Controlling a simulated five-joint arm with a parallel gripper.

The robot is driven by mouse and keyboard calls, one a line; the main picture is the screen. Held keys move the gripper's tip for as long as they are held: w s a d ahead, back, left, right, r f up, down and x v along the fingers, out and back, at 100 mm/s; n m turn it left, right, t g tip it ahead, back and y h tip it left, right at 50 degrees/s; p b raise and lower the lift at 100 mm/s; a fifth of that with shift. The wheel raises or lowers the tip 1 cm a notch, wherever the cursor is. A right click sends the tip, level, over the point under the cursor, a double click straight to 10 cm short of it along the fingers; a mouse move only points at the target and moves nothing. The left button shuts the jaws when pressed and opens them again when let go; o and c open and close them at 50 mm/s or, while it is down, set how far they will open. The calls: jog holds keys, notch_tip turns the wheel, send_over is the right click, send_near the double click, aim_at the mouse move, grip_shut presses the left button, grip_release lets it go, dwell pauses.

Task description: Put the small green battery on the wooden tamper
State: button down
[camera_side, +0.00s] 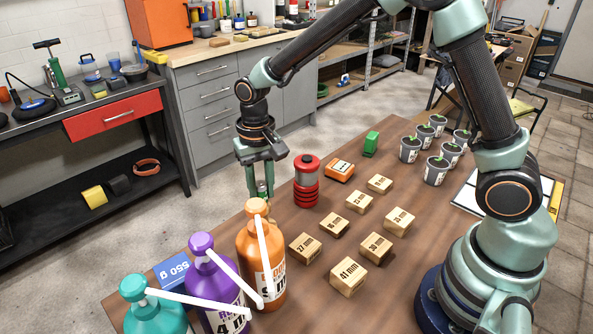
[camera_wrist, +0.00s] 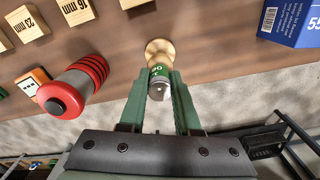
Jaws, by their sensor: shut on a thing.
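My gripper (camera_wrist: 159,78) is shut on the small green battery (camera_wrist: 158,71), which shows its green side and a grey end between the fingers in the wrist view. The round, pale wooden tamper (camera_wrist: 158,47) shows just beyond the battery, partly covered by it. I cannot tell whether the battery touches the tamper or is held above it. In the side view my gripper (camera_side: 261,185) points down near the table's far edge, behind the orange bottle.
The orange bottle (camera_side: 262,260) stands close in front of my gripper, with purple (camera_side: 215,285) and teal (camera_side: 152,315) bottles nearby. A red-ringed cylinder (camera_side: 306,182) stands just right. Several wooden blocks (camera_side: 349,275) and a green block (camera_side: 371,143) lie further right. A blue box (camera_side: 171,272) is at left.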

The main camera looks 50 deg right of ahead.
jog(key=shift+f, duration=0.15)
jog(key=c, duration=0.6)
grip_release()
